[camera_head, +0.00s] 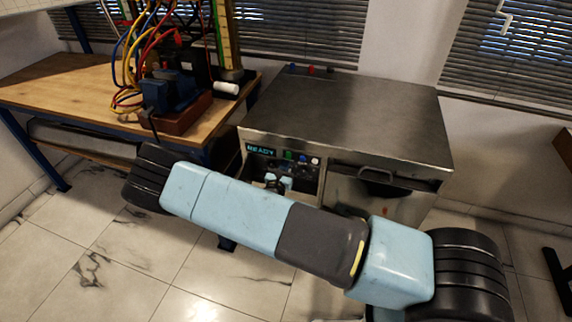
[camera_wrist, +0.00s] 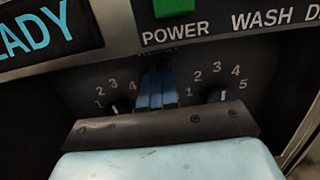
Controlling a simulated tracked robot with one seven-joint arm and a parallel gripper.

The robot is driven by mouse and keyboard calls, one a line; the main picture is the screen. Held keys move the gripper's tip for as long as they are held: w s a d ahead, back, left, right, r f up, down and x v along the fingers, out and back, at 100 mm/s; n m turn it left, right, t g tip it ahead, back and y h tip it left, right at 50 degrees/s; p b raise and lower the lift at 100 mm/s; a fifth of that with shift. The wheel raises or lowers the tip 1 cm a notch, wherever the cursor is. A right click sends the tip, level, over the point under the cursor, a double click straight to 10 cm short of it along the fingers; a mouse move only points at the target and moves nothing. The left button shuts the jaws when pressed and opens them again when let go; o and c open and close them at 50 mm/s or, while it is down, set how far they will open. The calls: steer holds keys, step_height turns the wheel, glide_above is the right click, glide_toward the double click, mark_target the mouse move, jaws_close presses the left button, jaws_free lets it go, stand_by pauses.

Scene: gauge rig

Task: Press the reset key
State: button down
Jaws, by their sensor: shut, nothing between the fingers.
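The front panel of a metal cabinet has a lit display (camera_wrist: 45,30) whose visible letters end in "ADY" in the wrist view; in the head view it reads READY. My gripper (camera_wrist: 158,72) has its blue fingers shut together, empty, pointing at the panel between two numbered dials. The fingertips reach up to a small, partly covered label (camera_wrist: 158,52) below the word POWER. I cannot make out a reset key; the fingers cover the panel there. I cannot tell whether the fingertips touch the panel.
A green button (camera_wrist: 173,7) sits above POWER, with WASH lettering to its right. The left dial (camera_wrist: 115,108) and right dial (camera_wrist: 222,95) flank my fingers closely. In the head view, the steel cabinet top (camera_head: 350,112) is mostly clear; a wooden bench (camera_head: 60,88) with cabled equipment stands left.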

steer(key=v, duration=1.4)
steer(key=shift+a, duration=0.1)
steer(key=s+d+r+m+g+h, duration=0.1)
steer(key=d+r+m+g+h, duration=0.2)
steer(key=d+r+m+g, duration=0.9)
steer(key=d+r+m+g+h, duration=0.4)
steer(key=d+r+m, duration=0.5)
steer(key=r, duration=0.6)
steer(key=s+d+r+m+t+y, duration=0.1)
steer(key=s+d+r+m+y, duration=0.2)
steer(key=s+r, duration=0.3)
steer(key=s+d+r+m+t+y, duration=0.1)
steer(key=s+d+r+m+y, duration=0.1)
steer(key=s+r+m+y, duration=0.2)
steer(key=s+d+r+m+y, duration=0.3)
steer(key=s+r+m+y, duration=0.1)
steer(key=s+r, duration=0.6)
step_height(320, 180, up, 3)
steer(key=shift+d+f+m+t+y, duration=0.1)
steer(key=shift+d+m+t+y, duration=0.2)
steer(key=shift+d+t+y, duration=0.15)
